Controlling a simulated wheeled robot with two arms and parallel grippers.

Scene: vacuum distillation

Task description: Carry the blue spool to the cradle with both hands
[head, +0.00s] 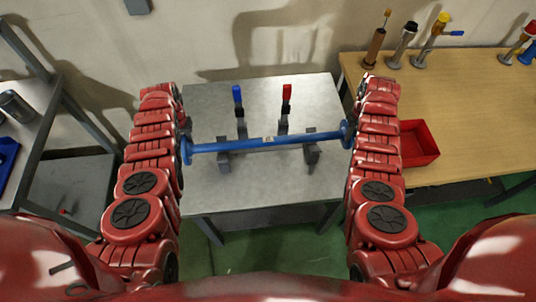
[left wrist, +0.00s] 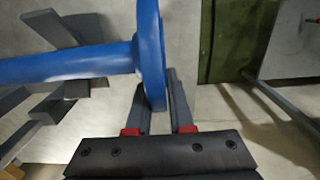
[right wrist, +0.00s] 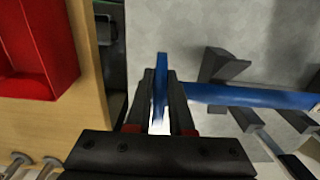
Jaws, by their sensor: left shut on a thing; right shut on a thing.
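The blue spool (head: 265,141) is a long bar with a round flange at each end, and it spans the grey table from side to side. My left gripper (left wrist: 157,95) is shut on its left flange (left wrist: 152,50). My right gripper (right wrist: 161,92) is shut on its right flange (right wrist: 161,75). The cradle has grey supports (head: 311,150) and two upright clamps, one with a blue handle (head: 237,94) and one with a red handle (head: 287,92). The bar passes over the supports. I cannot tell whether it touches them. In the head view my arms hide most of both grippers.
The grey table (head: 260,190) is otherwise bare. A wooden table (head: 460,100) on the right bears a red bin (head: 418,143) near my right arm and several tool-like items at the back. A grey shelf (head: 75,180) stands on the left.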

